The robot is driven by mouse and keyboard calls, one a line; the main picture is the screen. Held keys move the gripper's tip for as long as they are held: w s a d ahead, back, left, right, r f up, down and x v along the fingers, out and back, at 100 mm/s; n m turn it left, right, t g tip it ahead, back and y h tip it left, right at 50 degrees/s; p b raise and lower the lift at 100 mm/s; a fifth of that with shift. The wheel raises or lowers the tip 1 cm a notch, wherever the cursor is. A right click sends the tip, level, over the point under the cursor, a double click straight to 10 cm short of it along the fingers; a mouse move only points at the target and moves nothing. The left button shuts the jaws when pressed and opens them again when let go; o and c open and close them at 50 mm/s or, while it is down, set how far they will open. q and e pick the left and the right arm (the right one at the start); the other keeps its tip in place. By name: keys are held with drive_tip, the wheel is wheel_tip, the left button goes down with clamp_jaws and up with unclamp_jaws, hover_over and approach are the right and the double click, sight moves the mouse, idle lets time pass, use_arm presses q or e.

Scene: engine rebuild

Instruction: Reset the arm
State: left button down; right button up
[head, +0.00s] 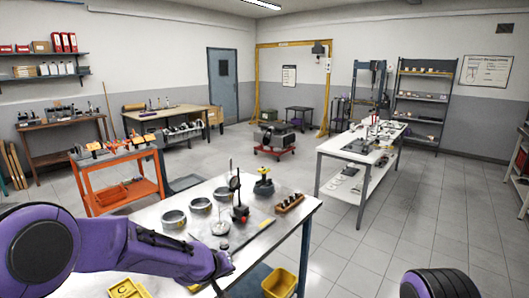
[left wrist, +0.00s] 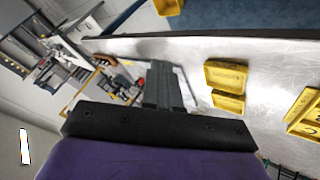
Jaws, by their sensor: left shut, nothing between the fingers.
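My left arm, purple, comes in from the left in the head view and reaches over the front workbench (head: 290,222). My left gripper (head: 224,268) is near the bench's front right part, with its tip partly hidden by the wrist. In the left wrist view its dark fingers (left wrist: 164,88) are together and empty. The bench's metal top also shows in the left wrist view (left wrist: 285,62). A rounded dark part of my right arm shows at the bottom right of the head view; the right gripper is out of frame.
The bench holds metal rings (head: 174,218), a dial gauge stand (head: 240,212) and a wooden block with dark parts (head: 290,203). A yellow tray (head: 128,288) lies at the front; a yellow bin (head: 279,284) is below. Open floor (head: 345,250) lies to the right.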

use_arm(q)
drive_tip(key=s+a+f+n+y+b, duration=0.1)
drive_tip(key=s+a+f+y+b, duration=0.1)
drive_tip(key=s+a+f, duration=0.45)
drive_tip(key=s+a+f+n+y+b, duration=0.15)
drive_tip(key=s+f, duration=0.25)
drive_tip(key=f, duration=0.5)
drive_tip(key=s+a+f+n+y+b, duration=0.1)
drive_tip(key=s+a+f+y+b, duration=0.15)
drive_tip(key=s+a+f, duration=0.35)
drive_tip(key=s+a+f+g+b, duration=0.2)
drive_tip(key=s+f+b, duration=0.2)
drive_tip(key=s+f, duration=0.4)
drive_tip(key=s+a+f+g+b, duration=0.2)
drive_tip(key=s+f, duration=0.6)
drive_tip(key=s, duration=0.7)
drive_tip(key=shift+s+a+y+b, duration=0.3)
drive_tip(key=shift+a+b, duration=0.35)
drive_tip(key=shift+b, duration=0.55)
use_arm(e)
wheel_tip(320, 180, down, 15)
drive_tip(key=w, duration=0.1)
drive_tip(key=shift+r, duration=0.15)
